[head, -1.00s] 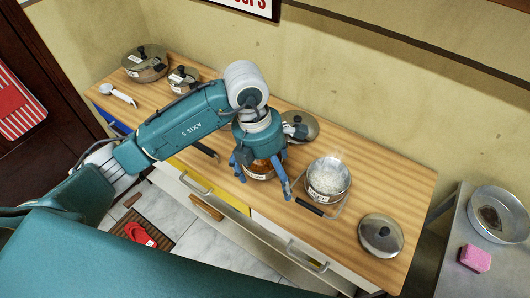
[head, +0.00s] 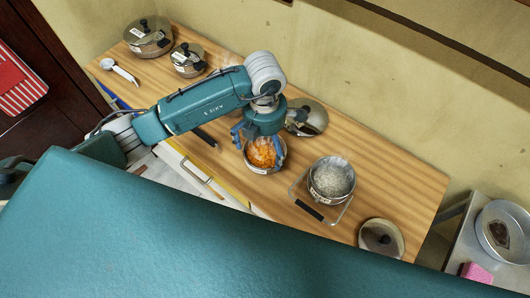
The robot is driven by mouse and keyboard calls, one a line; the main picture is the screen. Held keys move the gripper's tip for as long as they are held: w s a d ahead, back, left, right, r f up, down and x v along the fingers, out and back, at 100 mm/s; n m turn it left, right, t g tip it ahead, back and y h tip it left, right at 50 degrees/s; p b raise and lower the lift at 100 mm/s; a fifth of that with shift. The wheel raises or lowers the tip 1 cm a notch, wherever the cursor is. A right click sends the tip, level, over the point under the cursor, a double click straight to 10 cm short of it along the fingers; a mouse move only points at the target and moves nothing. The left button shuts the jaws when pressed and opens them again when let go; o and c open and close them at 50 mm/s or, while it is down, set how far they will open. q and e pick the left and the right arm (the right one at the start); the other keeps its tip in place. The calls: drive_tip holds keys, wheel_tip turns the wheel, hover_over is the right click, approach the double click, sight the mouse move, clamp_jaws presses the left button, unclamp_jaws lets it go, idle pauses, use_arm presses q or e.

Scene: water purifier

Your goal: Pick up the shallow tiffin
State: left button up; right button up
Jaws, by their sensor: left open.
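A small metal container (head: 251,168) with a white label and orange food (head: 262,152) inside stands on the wooden counter; I cannot confirm that it is the shallow tiffin. My left gripper (head: 259,146) is over it, with its blue fingers spread open toward its rim and hiding its far side. I cannot tell whether the fingers touch it. A deeper metal pot of white rice (head: 331,180) stands to the right. My right gripper is not in view.
A lid (head: 306,117) lies behind the container and another (head: 381,238) at the counter's right end. Two lidded pots (head: 148,38) (head: 188,61) and a white ladle (head: 118,70) are at the left. Counter (head: 405,180) is bare right of the rice.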

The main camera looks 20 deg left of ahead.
sight(265, 156)
use_arm(q)
wheel_tip(265, 156, down, 3)
drive_tip(key=shift+f+p, duration=0.2)
drive_tip(key=shift+p, duration=0.4)
drive_tip(key=shift+f, duration=0.25)
drive_tip(key=shift+w, duration=0.1)
drive_tip(key=shift+c, duration=1)
drive_tip(key=c, duration=0.9)
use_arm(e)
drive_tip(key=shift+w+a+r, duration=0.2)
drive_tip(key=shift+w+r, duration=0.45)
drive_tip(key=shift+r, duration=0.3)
use_arm(q)
drive_tip(key=shift+r, duration=0.1)
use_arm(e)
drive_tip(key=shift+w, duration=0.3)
